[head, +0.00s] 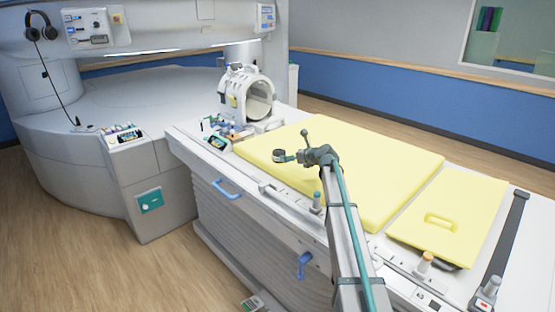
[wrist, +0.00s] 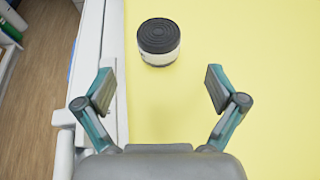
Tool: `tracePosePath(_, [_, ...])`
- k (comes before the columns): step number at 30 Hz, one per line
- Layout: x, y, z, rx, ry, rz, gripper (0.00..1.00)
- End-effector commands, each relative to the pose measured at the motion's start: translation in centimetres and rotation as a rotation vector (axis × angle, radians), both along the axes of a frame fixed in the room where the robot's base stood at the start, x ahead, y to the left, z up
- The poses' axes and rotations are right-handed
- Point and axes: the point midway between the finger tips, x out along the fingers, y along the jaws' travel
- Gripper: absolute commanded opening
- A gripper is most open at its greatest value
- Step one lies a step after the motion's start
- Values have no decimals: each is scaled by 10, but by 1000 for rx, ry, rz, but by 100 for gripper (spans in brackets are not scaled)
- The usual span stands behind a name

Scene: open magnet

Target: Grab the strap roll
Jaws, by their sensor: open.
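The strap roll (wrist: 158,41) is a short round roll with a dark ridged top and a pale side. It rests on the yellow pad (wrist: 270,60), near the pad's left edge in the wrist view. In the head view the small roll (head: 278,154) shows just left of my gripper (head: 288,158). My gripper (wrist: 159,90) is open and empty in the wrist view, its two fingers spread wide. The roll lies ahead of the fingertips, roughly centred between them and apart from both.
The yellow pad (head: 390,170) covers the patient table. A white head coil (head: 247,95) and small items stand at the table's far end. A second yellow pad with a handle (head: 450,215) lies at right. The pad around the roll is clear.

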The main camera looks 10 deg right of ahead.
Motion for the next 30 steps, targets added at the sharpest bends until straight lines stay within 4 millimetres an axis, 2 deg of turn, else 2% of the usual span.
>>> tracePosePath(9, [36,18,-15,3,4,0,95])
tracePosePath(17, [49,25,-22,2,2,1,95])
tracePosePath(27, [83,44,-38,1,2,1,95])
tracePosePath(30, [86,46,-41,0,1,0,95])
